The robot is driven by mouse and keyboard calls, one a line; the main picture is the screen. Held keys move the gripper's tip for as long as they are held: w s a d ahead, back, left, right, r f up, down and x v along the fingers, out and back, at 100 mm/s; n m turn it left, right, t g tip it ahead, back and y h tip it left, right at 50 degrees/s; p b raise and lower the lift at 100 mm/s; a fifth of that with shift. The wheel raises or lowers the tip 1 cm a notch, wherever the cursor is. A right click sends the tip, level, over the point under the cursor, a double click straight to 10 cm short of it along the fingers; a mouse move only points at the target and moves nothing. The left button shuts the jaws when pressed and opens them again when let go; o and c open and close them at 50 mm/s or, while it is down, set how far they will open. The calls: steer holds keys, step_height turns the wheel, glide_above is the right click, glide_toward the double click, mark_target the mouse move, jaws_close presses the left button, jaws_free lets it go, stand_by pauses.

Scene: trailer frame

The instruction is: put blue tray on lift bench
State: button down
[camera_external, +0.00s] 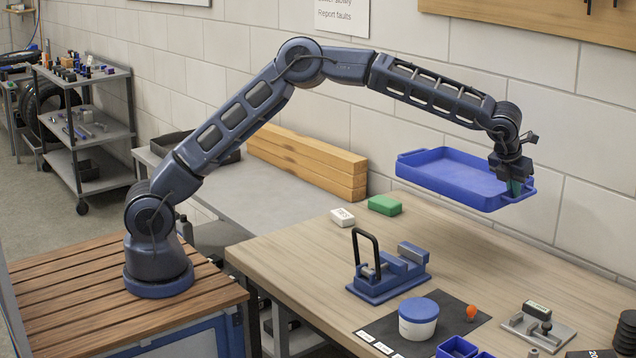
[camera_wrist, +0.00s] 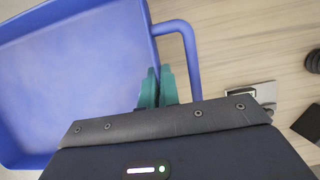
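The blue tray (camera_external: 445,172) is a shallow rectangular tray with end handles. It hangs roughly level in the air above the back of the wooden-topped bench (camera_external: 300,245), close to the wall. My gripper (camera_external: 516,186) is shut on its right end, by the handle. In the wrist view the green fingertips (camera_wrist: 157,88) sit close together at the tray's rim, beside the handle loop. The tray (camera_wrist: 70,80) fills the left of that view and looks empty. A lower grey bench (camera_external: 250,194) stands behind; no label shows which is the lift bench.
The wooden top carries a green block (camera_external: 385,204), a white block (camera_external: 342,217), a blue vise-like fixture (camera_external: 390,275) and a blue-lidded tub (camera_external: 418,318). Stacked timber beams (camera_external: 306,163) and a dark bin (camera_external: 185,148) occupy the grey bench's back; its front is clear.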

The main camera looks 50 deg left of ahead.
mark_target(469, 172)
steer(key=w+a, duration=0.2)
steer(key=a, duration=0.5)
steer(key=w+a+f, duration=0.1)
steer(key=w+a, duration=0.1)
steer(key=a, duration=0.5)
steer(key=w+a, duration=0.2)
steer(key=a, duration=0.5)
steer(key=shift+w+f, duration=0.25)
steer(key=shift+w, duration=0.15)
steer(key=s+a+f, duration=0.2)
steer(key=s+a, duration=0.1)
steer(key=a, duration=1.6)
steer(key=s+a+f, duration=0.1)
steer(key=s+a, duration=0.2)
steer(key=a, duration=1.5)
steer(key=s+a+f, duration=0.3)
steer(key=s+a, duration=0.8)
steer(key=a, duration=0.4)
steer(key=shift+s+f, duration=0.2)
steer(key=shift+f, duration=9.9)
